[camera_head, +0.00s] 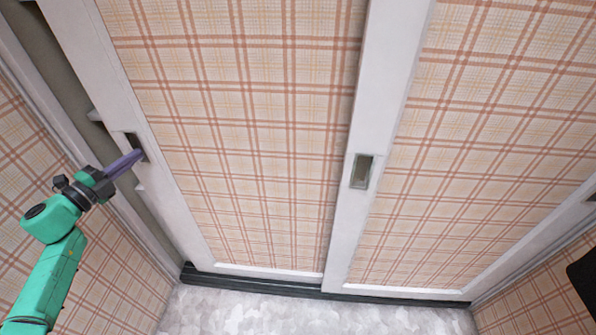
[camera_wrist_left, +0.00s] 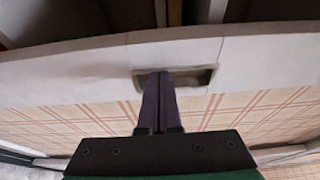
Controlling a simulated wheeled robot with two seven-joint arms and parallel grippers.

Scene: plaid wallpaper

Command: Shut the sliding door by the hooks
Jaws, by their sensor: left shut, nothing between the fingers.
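The left sliding door (camera_head: 240,130) has a plaid panel in a white frame. It stands a little open, with a dark gap (camera_head: 60,95) between its left edge and the jamb. A recessed pull (camera_head: 131,141) sits in its left stile, and it also shows in the left wrist view (camera_wrist_left: 200,77). My left gripper (camera_head: 140,154) is shut and empty, with its purple fingertips at this pull. In the left wrist view the fingertips (camera_wrist_left: 160,74) reach into the recess, left of its middle. Whether they touch its side wall I cannot tell. My right gripper is not in view.
A second plaid door (camera_head: 470,140) with its own recessed pull (camera_head: 362,171) stands to the right. A dark bottom track (camera_head: 300,287) runs above the pale mottled floor (camera_head: 300,315). A plaid side wall (camera_head: 110,275) is close on the left. Pale ledge ends (camera_head: 95,116) show in the gap.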

